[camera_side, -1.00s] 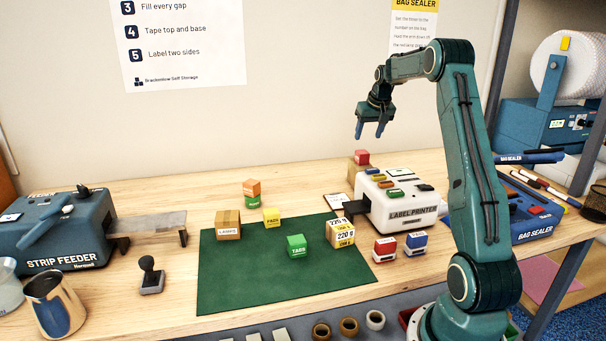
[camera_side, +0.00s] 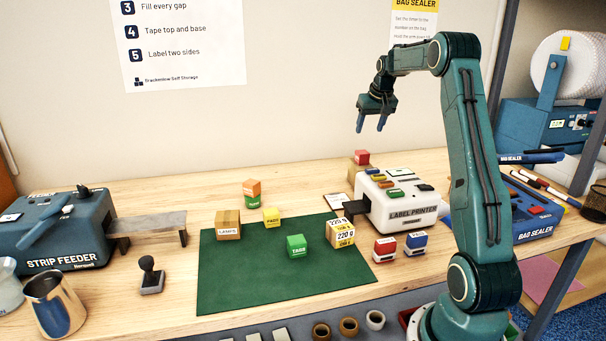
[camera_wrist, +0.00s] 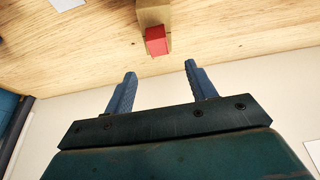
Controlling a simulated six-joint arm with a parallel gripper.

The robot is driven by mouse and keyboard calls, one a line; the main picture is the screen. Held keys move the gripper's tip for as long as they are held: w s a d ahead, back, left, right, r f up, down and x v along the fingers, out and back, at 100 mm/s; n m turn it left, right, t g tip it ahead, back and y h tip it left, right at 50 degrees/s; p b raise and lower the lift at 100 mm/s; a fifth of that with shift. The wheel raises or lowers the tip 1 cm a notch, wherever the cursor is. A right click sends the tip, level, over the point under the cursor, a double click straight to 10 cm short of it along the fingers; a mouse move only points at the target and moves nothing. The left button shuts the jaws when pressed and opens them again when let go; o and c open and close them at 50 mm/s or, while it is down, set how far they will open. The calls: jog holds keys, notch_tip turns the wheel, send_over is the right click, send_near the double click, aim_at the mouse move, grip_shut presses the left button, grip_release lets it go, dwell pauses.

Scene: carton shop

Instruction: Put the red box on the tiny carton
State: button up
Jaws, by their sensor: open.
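The red box (camera_side: 362,157) sits on top of a plain brown carton or block (camera_side: 355,172) behind the label printer, partly hidden by it. In the wrist view the red box (camera_wrist: 157,42) shows in front of the brown block (camera_wrist: 153,13), beyond the fingertips and between their lines. A small cardboard carton marked LAMPS (camera_side: 228,226) stands on the back left of the green mat (camera_side: 250,285), with nothing on it. My gripper (camera_side: 371,126) is open and empty, above the red box and apart from it. Its two fingers also show in the wrist view (camera_wrist: 160,70).
The label printer (camera_side: 400,205) stands in front of the red box. A yellow box (camera_side: 271,218), green box (camera_side: 297,246) and 220 g boxes (camera_side: 341,234) are on or by the mat. An orange box (camera_side: 252,187) sits on a green one. The mat's front is clear.

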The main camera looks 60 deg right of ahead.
jog(key=a+r+n+t+y, duration=0.15)
jog(key=a+r, duration=0.25)
jog(key=a, duration=1)
jog(key=a+r+n+h, duration=0.1)
jog(key=a+r+n, duration=0.3)
jog(key=a, duration=1)
jog(key=s+a+f+n+y, duration=0.1)
jog(key=s+a+f, duration=0.1)
jog(key=s+a, duration=0.7)
jog(key=s+a+f+n+y, duration=0.1)
jog(key=s+a+f+n, duration=0.1)
jog(key=s+a, duration=0.7)
jog(key=shift+a+f+t+y, duration=0.4)
jog(key=shift+a+f, duration=0.3)
jog(key=shift+a, duration=0.3)
